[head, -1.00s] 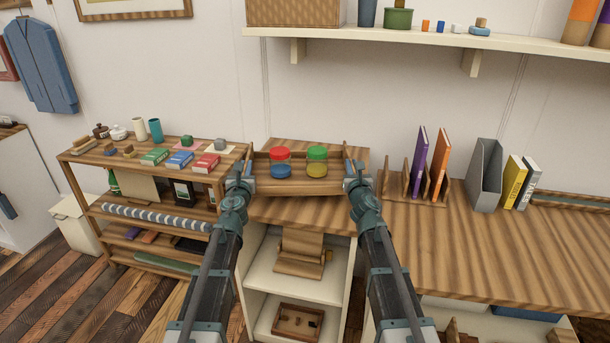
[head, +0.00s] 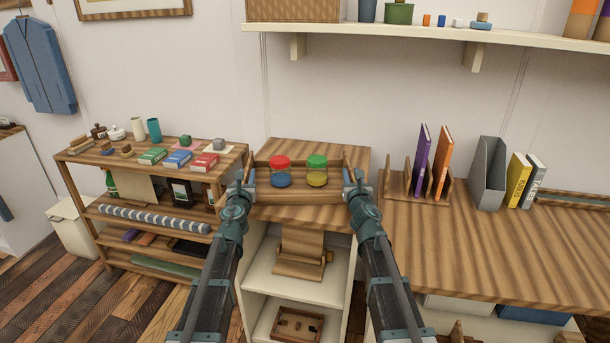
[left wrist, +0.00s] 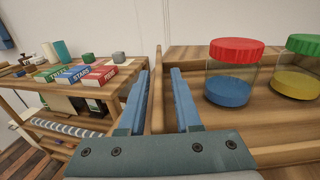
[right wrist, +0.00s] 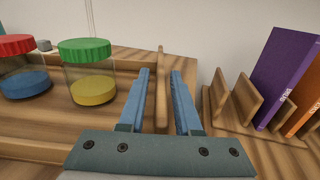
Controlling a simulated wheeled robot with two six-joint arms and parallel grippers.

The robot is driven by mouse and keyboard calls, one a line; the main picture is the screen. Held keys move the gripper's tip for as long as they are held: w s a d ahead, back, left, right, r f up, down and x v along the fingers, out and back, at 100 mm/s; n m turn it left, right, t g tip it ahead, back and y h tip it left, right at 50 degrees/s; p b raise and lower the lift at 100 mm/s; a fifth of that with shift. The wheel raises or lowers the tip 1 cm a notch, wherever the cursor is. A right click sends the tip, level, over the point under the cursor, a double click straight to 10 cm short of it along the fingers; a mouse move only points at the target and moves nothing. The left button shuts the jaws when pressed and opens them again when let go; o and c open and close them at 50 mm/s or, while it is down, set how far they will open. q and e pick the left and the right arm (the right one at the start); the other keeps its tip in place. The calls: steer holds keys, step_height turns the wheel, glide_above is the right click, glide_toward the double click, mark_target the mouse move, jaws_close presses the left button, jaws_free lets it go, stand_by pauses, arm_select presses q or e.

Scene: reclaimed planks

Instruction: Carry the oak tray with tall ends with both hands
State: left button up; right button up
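The oak tray (head: 297,197) with tall ends appears to rest on the wooden top of a white cabinet, near its front edge. In it stand a red-lidded jar with blue contents (head: 281,172) and a green-lidded jar with yellow contents (head: 317,171), both upright. My left gripper (head: 246,182) is at the tray's left end; in the left wrist view its blue fingers stand either side of the end wall (left wrist: 157,95), with gaps. My right gripper (head: 353,180) straddles the right end wall (right wrist: 161,90), with gaps beside its fingers. Both are open.
A shelf unit (head: 75,157) with boxes and cups stands to the left. A wooden rack (head: 407,187) with purple and orange books is close to the right. A grey file holder (head: 488,172) is further right. Bare wooden top (head: 310,150) lies behind the tray.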

arm_select(q)
steer(key=shift+o, duration=0.4)
steer(key=shift+a, duration=0.1)
arm_select(e)
steer(key=shift+o, duration=0.4)
arm_select(q)
steer(key=shift+s, duration=0.15)
steer(key=s, duration=1.1)
steer(key=shift+s, duration=0.35)
arm_select(e)
steer(key=s, duration=1.2)
steer(key=shift+d, duration=0.15)
arm_select(q)
steer(key=shift+s, duration=0.1)
arm_select(e)
steer(key=shift+s, duration=0.1)
